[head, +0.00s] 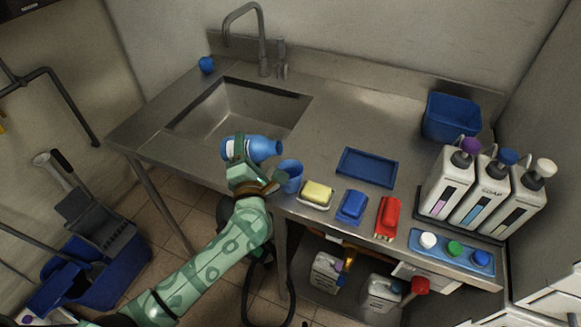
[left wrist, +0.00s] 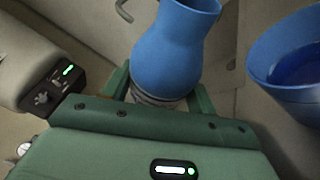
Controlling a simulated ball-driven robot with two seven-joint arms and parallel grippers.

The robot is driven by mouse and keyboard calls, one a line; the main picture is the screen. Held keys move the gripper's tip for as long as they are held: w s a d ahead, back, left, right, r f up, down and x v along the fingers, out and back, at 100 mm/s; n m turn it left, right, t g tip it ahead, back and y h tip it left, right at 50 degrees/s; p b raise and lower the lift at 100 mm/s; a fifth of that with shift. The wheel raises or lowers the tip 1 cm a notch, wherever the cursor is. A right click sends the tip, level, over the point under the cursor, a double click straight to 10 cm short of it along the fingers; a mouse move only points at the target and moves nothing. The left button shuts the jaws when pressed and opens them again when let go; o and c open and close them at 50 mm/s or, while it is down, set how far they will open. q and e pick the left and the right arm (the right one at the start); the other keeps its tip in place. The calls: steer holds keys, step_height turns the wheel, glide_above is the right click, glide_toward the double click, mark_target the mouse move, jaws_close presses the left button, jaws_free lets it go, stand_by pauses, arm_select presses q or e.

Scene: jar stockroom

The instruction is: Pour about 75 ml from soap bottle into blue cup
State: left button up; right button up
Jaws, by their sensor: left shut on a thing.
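The soap bottle (head: 262,148) is blue with a pale label. It lies tipped nearly level above the front edge of the steel counter, with its neck to the right. My left gripper (head: 240,168) is shut on it. The left wrist view shows the bottle's wide blue neck (left wrist: 175,55) ahead of the fingers. The blue cup (head: 291,172) stands upright on the counter, just right of and below the bottle's mouth. In the left wrist view the cup (left wrist: 262,75) is at the right edge, with a darker blue, liquid-like surface inside. No falling stream is visible. My right gripper is out of view.
A yellow sponge (head: 317,192) on a dish, a blue block (head: 352,206) and a red brush (head: 388,215) sit right of the cup. The sink (head: 255,105) is behind the bottle. Pump bottles (head: 450,180) and a blue bin (head: 452,118) stand at the right.

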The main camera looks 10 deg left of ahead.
mark_target(249, 147)
arm_select(q)
steer(key=shift+r, duration=0.1)
stand_by(0.5)
